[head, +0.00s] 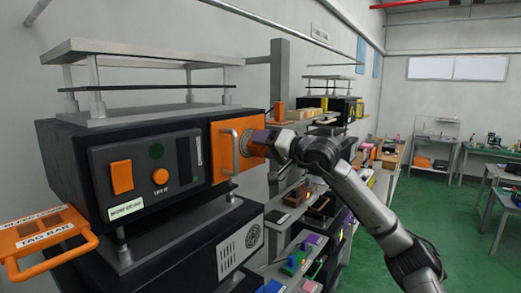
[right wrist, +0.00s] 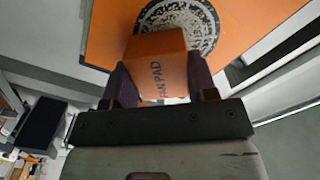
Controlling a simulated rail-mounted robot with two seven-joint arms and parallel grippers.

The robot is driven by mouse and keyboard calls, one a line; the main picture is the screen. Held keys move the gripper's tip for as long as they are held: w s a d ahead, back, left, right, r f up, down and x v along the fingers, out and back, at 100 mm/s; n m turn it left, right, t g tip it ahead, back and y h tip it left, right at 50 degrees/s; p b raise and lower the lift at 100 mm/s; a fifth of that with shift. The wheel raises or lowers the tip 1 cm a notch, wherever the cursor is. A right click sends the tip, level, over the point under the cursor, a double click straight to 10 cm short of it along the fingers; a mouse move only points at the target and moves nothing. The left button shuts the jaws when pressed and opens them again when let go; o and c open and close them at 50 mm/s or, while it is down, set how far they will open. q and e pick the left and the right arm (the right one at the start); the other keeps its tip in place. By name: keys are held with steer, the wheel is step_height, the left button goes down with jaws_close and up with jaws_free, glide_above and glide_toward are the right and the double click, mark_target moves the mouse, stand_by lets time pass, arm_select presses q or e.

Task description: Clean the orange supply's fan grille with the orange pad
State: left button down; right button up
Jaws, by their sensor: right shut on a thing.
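The orange supply (head: 221,165) is an orange panel with a grey handle, set in the right end of the dark unit. Its round fan grille (head: 246,143) is partly hidden behind my right gripper. In the right wrist view the grille (right wrist: 200,27) looks speckled grey and white. My right gripper (head: 265,144) is shut on the orange pad (right wrist: 158,65), a block marked "FAN PAD". The pad overlaps the left part of the grille in the right wrist view; I cannot tell whether it touches. My left gripper is not in view.
The dark unit (head: 75,160) has an orange switch and knob on its front. An orange tag bar (head: 45,236) juts out at the left. Shelves with small items (head: 300,255) stand below and behind my right arm. Green floor lies open at the right.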

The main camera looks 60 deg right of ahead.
mark_target(242, 145)
steer(key=shift+d, duration=0.7)
steer(key=shift+w+a, duration=0.15)
steer(key=shift+a, duration=1.3)
steer(key=shift+w+a+p, duration=0.15)
steer(key=shift+a+p, duration=0.2)
steer(key=shift+a, duration=0.85)
steer(key=shift+w+a+p, duration=0.1)
steer(key=shift+a+p, duration=0.25)
steer(key=shift+a, duration=0.85)
steer(key=shift+r, duration=0.25)
steer(key=shift+s+r, duration=0.1)
steer(key=shift+d, duration=0.65)
steer(key=shift+s+d+b, duration=0.1)
steer(key=shift+d+b, duration=0.45)
steer(key=shift+d, duration=0.45)
steer(key=shift+s+d+b, duration=0.15)
steer(key=shift+d+b, duration=0.45)
steer(key=shift+d, duration=1.65)
steer(key=shift+a, duration=0.9)
steer(key=shift+a+p, duration=0.4)
steer(key=shift+a, duration=0.7)
